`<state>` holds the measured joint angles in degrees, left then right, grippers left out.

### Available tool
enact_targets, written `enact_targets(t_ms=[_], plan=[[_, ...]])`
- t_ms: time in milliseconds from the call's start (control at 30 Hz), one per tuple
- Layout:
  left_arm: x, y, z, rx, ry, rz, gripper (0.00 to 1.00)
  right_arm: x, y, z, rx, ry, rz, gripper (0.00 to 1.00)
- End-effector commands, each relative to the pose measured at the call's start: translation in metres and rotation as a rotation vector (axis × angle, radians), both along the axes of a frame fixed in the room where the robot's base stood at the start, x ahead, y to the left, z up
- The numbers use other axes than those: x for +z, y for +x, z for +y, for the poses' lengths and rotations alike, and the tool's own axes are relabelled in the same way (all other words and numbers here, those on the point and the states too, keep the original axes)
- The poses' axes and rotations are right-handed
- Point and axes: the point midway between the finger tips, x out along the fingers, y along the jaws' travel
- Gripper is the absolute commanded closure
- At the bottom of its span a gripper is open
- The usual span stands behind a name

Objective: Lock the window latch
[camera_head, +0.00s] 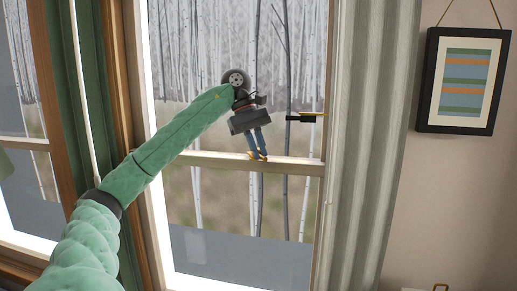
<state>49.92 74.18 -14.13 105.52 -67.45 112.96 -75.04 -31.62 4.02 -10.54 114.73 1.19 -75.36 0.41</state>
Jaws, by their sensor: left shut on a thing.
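The window (225,215) has a wooden frame and a horizontal middle rail (295,165). My left arm comes in from the lower left, and its gripper (258,155) points down at this rail. The fingers are close together, shut on the small window latch (257,157) on top of the rail. The fingertips hide most of the latch, so I cannot tell which way it is turned. My right gripper is not in view.
A grey curtain (365,150) hangs right of the window, and a green curtain (85,120) hangs left. A small dark object with a yellow strip (303,118) shows right of the gripper. A framed picture (464,80) hangs on the right wall.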

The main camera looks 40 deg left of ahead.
Motion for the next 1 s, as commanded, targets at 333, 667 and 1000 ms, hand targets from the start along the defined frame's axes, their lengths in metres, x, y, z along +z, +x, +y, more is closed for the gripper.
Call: enact_targets(t_ms=[333, 667, 1000], plan=[[0.0002, -0.0003, 0.0005, -0.020, 0.000, 0.000, 1.00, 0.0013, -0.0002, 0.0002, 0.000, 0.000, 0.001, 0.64], [0.0000, -0.0003, 0.0004, -0.019, 0.000, 0.000, 0.67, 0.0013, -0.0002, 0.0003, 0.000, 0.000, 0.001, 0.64], [-0.0002, -0.0003, 0.0004, -0.019, 0.000, 0.000, 0.67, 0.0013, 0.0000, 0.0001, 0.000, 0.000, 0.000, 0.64]])
